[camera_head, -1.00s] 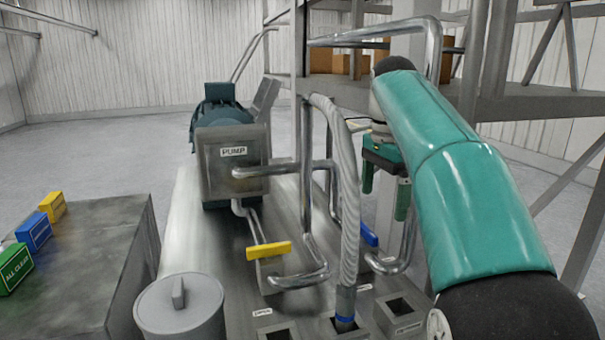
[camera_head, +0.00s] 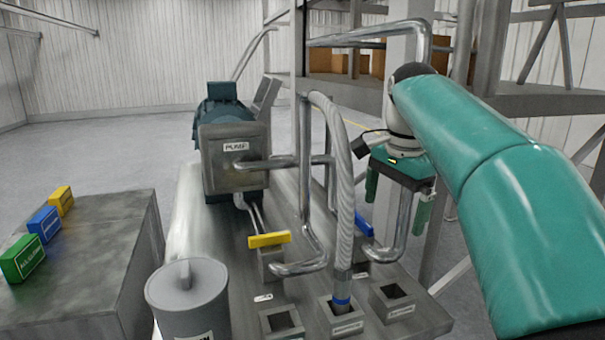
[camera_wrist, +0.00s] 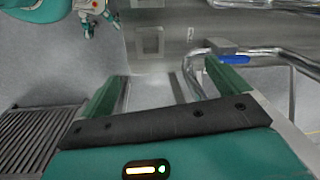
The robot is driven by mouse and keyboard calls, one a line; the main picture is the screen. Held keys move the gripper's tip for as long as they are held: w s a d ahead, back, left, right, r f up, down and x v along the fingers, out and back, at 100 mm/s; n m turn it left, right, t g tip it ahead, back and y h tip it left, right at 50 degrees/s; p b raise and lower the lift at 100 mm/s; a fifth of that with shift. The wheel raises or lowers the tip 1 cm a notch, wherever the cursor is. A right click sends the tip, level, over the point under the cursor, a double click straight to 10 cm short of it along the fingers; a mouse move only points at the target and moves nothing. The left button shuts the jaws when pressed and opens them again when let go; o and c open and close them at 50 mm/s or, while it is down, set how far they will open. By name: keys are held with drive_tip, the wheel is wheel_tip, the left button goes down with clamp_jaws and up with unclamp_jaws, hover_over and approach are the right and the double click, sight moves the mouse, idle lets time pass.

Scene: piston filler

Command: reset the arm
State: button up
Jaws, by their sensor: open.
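My gripper (camera_head: 397,198) hangs at the right of the pump machine in the head view, its two green fingers pointing down and spread apart. Nothing is between the fingers. In the wrist view its fingers (camera_wrist: 168,88) are also wide apart, with the machine's grey metal base seen beyond them. My teal arm reaches in from the right edge of the head view. The gripper is to the right of the grey hose (camera_head: 341,190), near the blue valve handle (camera_head: 363,224), and does not appear to hold either one.
The pump (camera_head: 234,160) stands on the metal base, with a yellow valve handle (camera_head: 269,239) before it. The hose ends in one of several square sockets (camera_head: 393,300). A grey canister (camera_head: 188,305) is in front. Green (camera_head: 22,262), blue and yellow boxes sit on a left block. Shelving (camera_head: 540,104) stands behind my arm.

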drive_tip(key=s+f+n+t, duration=0.4)
drive_tip(key=s+f+n, duration=0.8)
drive_tip(key=s+f, duration=0.7)
drive_tip(key=s, duration=0.2)
drive_tip(key=shift+s+a+f, duration=0.3)
drive_tip(key=shift+s+a, duration=0.05)
drive_tip(key=shift+a, duration=0.05)
